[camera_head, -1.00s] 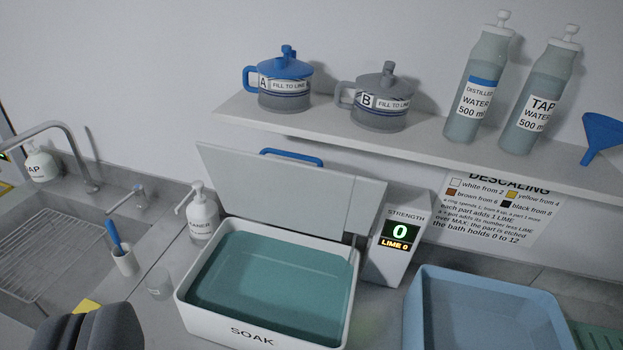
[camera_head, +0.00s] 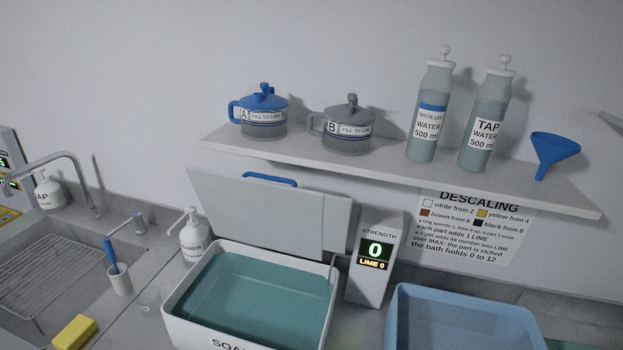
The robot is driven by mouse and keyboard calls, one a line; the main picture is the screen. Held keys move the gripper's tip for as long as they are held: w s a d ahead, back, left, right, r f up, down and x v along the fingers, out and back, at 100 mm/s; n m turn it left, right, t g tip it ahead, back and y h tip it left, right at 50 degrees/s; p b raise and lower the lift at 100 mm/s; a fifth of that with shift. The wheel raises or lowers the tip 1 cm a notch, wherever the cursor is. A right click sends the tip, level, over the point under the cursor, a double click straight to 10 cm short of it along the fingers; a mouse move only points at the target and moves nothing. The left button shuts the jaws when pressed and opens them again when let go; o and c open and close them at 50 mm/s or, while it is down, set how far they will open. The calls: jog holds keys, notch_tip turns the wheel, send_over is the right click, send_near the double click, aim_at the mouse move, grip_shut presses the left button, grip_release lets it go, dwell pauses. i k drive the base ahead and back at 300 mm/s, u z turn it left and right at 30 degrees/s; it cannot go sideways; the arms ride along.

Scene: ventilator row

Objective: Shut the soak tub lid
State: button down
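The white soak tub (camera_head: 177,322) stands on the counter at the lower middle, filled with teal liquid. Its front label is cut by the bottom edge. The grey-white lid (camera_head: 225,205) stands raised and tilted back behind the tub, so the tub is open. A blue handle (camera_head: 270,180) shows at the lid's upper edge. My gripper is not in view.
A strength meter (camera_head: 370,275) reading 0 and LIME 0 stands right of the tub. A cleaner bottle (camera_head: 194,240) stands close to its left. The shelf (camera_head: 400,180) with jugs and bottles hangs above the lid. A blue basin (camera_head: 400,310) is at right.

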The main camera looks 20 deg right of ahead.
aim_at(301, 223)
jog(key=i, duration=0.85)
jog(key=u, duration=0.1)
